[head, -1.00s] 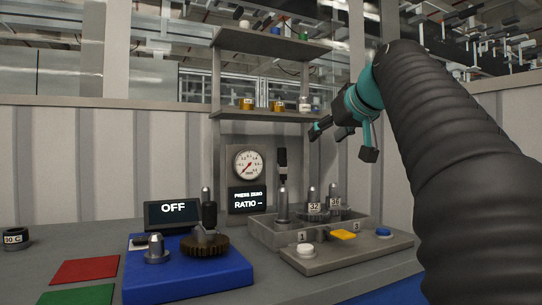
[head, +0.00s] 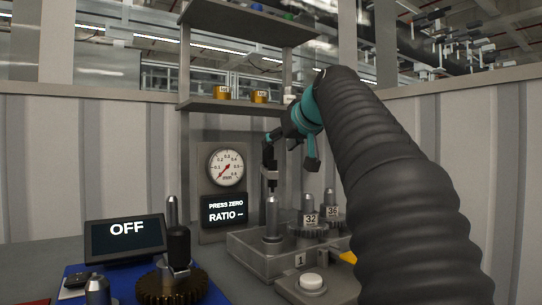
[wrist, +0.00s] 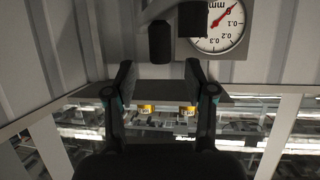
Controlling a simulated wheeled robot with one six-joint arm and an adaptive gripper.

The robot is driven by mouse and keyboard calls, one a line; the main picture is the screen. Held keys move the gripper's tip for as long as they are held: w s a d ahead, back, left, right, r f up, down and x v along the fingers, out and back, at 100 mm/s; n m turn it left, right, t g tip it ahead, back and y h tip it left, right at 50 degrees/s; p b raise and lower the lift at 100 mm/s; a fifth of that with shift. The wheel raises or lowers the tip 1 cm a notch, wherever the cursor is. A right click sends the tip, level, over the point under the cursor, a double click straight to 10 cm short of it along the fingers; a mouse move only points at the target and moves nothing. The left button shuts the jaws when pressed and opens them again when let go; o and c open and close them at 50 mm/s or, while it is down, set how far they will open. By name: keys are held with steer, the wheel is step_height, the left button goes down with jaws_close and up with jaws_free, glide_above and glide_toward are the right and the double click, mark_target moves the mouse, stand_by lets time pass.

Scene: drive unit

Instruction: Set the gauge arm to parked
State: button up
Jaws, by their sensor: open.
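The gauge arm (head: 271,178) appears in the head view as a dark upright piece over a metal post, right of the round dial gauge (head: 226,167). My gripper overlaps its upper part there. In the wrist view, two dark cylinders, one on a grey link, hang near the top beside the dial (wrist: 214,24); I take the nearer cylinder (wrist: 160,42) as part of the gauge arm. My gripper (head: 290,157) is open in front of the shelf posts. In the wrist view its two fingers (wrist: 160,70) are wide apart with nothing between them, and the nearer cylinder stands beyond the gap.
A grey tray (head: 240,252) holds posts and gears labelled 32 and 36. A white button (head: 311,282) is in front. A brown gear (head: 170,285) and a screen reading OFF (head: 125,238) are at left. The shelf (head: 235,106) stands close behind my gripper.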

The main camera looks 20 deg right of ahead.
mark_target(271, 152)
steer(key=x, duration=0.8)
